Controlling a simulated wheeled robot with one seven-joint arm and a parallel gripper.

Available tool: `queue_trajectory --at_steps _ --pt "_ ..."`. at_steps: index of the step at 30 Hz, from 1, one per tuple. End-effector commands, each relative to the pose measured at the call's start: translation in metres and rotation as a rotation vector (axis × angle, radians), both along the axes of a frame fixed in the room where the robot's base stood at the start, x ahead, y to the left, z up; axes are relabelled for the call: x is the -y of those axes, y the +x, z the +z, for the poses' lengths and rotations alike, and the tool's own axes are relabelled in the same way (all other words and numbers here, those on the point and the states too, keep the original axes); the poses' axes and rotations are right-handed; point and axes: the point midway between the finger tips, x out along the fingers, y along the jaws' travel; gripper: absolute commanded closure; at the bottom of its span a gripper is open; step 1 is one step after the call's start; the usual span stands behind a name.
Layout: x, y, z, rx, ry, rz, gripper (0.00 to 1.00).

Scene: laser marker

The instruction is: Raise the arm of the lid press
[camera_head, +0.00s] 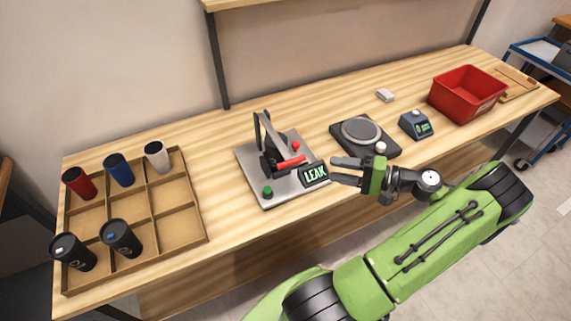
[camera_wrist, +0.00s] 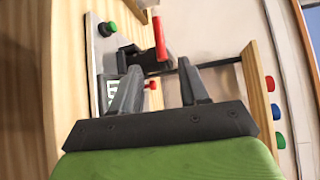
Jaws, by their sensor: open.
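The lid press (camera_head: 272,158) stands on a grey base plate (camera_head: 252,161) in the middle of the bench, with a dark upright frame. The handle also shows in the wrist view (camera_wrist: 160,38), beyond and between my fingertips. My gripper (camera_head: 337,170) is open and empty, just right of the press. In the wrist view the two fingers (camera_wrist: 158,78) are spread, with a clear gap to the handle. A display reading LEAK (camera_head: 315,174) sits at the plate's right edge, close to my fingers.
A cup tray (camera_head: 192,210) with several cups is left. The front middle is clear.

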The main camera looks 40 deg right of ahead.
Motion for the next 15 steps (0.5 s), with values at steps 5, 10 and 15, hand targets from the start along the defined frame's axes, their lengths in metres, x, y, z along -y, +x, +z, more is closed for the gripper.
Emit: queue_trajectory --at_steps 5,10,15 --pt "-0.024 0.040 -0.008 -0.002 0.002 0.008 0.56" --pt "-0.045 0.077 -0.013 -0.002 0.000 0.008 0.56" --pt "-0.060 0.105 -0.017 -0.004 0.000 0.005 0.56"
